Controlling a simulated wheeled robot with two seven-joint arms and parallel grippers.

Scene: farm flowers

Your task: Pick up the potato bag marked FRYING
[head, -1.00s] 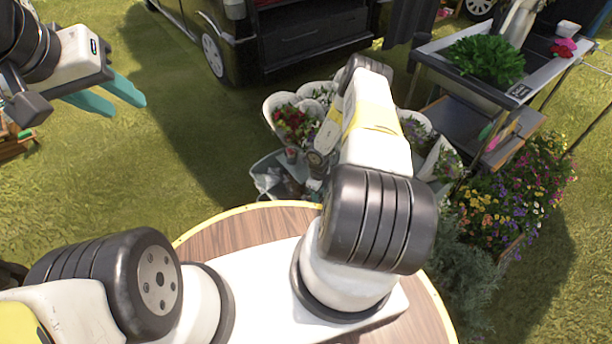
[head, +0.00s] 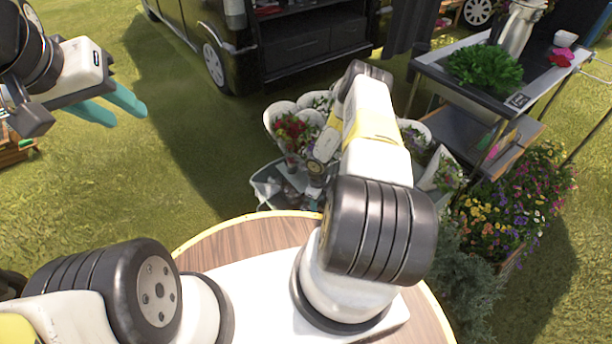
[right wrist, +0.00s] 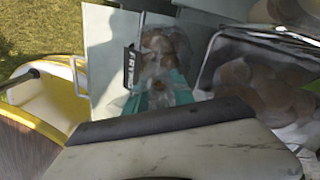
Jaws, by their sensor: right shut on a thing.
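The potato bag marked FRYING (right wrist: 160,48) is clear plastic with brown potatoes and a dark label with light letters that read about "FRYIN". It shows in the right wrist view, inside a pale bin (right wrist: 103,45). My right gripper (right wrist: 163,92), with teal fingers, is shut on this bag; its fingertips are partly hidden by the plastic. In the head view my right forearm reaches down to the bin (head: 262,190), and the bag there is too small to tell apart. My left gripper (head: 118,108) is open and empty over the grass at the left.
Another clear bag of potatoes (right wrist: 270,88) lies to the right of the held one. White pots with flowers (head: 292,128) stand behind the bin. A dark van (head: 300,45) is at the back, a plant table (head: 470,85) at the right. Grass is free at the left.

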